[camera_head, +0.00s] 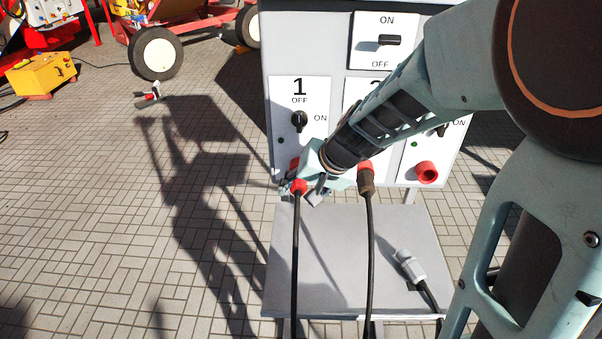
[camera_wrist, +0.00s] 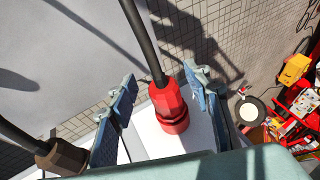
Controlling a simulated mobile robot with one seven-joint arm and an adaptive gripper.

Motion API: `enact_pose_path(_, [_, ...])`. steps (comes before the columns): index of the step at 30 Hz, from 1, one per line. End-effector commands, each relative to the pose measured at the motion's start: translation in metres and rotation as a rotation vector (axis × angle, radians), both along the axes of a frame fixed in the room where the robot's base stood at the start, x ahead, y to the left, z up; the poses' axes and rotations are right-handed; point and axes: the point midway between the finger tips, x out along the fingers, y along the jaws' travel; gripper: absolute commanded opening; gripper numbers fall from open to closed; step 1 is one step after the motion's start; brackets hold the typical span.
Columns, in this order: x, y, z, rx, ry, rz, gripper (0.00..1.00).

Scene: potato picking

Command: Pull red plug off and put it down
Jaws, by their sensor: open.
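The red plug (camera_head: 299,187) is at the socket below panel 1 of the grey cabinet, with its black cable hanging down. In the wrist view the red plug (camera_wrist: 168,106) lies between the two blue-grey fingers of my gripper (camera_wrist: 160,78). The fingers are apart, with a visible gap on each side of the plug. In the head view my gripper (camera_head: 303,193) is at the plug and partly covers it and the socket. Whether the plug is fully seated cannot be told.
A dark brown plug (camera_head: 366,182) with a cable is in the socket to the right. A red socket (camera_head: 427,172) further right is empty. A grey plug (camera_head: 409,267) lies on the grey shelf (camera_head: 335,275), whose middle has bare room between the cables.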

Motion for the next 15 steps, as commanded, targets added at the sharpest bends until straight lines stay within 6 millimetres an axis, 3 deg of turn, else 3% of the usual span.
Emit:
enact_pose_path(2, [0.0001, 0.0, 0.0002, 0.0, 0.0, 0.0, 0.36])
enact_pose_path(11, [0.0005, -0.0002, 0.0004, 0.0, -0.001, 0.0, 0.03])
enact_pose_path(15, [0.0015, -0.0006, 0.001, 0.0, -0.003, -0.002, 0.0])
